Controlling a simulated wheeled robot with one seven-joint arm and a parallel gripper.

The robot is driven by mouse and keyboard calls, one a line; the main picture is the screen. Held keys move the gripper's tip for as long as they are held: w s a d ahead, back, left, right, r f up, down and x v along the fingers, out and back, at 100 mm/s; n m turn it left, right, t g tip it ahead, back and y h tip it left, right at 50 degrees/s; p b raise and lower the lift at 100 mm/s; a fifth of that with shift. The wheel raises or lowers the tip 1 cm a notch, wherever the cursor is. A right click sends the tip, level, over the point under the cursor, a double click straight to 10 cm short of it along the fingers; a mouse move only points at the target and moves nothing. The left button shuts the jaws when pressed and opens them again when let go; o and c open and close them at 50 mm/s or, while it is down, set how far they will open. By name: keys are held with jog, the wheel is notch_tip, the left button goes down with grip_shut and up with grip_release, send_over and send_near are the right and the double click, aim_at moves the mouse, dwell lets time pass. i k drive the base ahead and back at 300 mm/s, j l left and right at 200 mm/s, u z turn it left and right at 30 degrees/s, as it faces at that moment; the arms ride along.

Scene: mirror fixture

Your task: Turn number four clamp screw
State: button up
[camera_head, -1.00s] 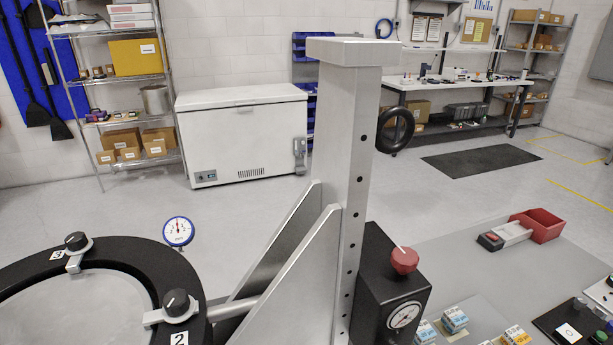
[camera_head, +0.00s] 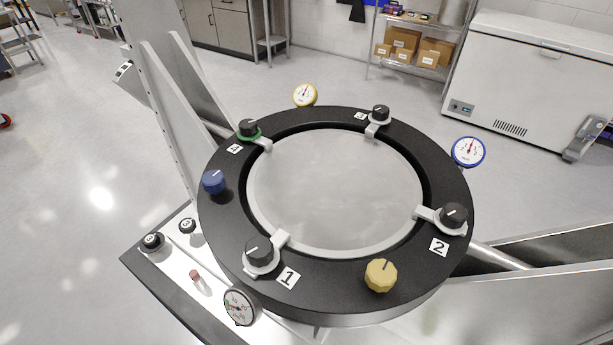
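The number four clamp screw (camera_head: 248,128) is a black knob with a green ring at its base, on the upper left of the black ring (camera_head: 222,215). Its small grey clamp arm (camera_head: 263,144) reaches to the edge of the round grey mirror plate (camera_head: 330,190). The label 4 (camera_head: 234,149) lies beside it. Clamp screws 1 (camera_head: 259,251), 2 (camera_head: 453,215) and 3 (camera_head: 380,113) are similar black knobs with no green ring visible. My gripper is not in view.
A blue knob (camera_head: 214,182) sits near screw four, and a yellow knob (camera_head: 381,275) is at the front. Yellow-rimmed (camera_head: 305,95) and blue-rimmed (camera_head: 469,151) dials stand behind the ring. A gauge (camera_head: 239,307) is at front left. Metal uprights (camera_head: 170,110) rise at left.

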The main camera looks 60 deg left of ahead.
aim_at(248, 129)
jog(key=u, duration=1.25)
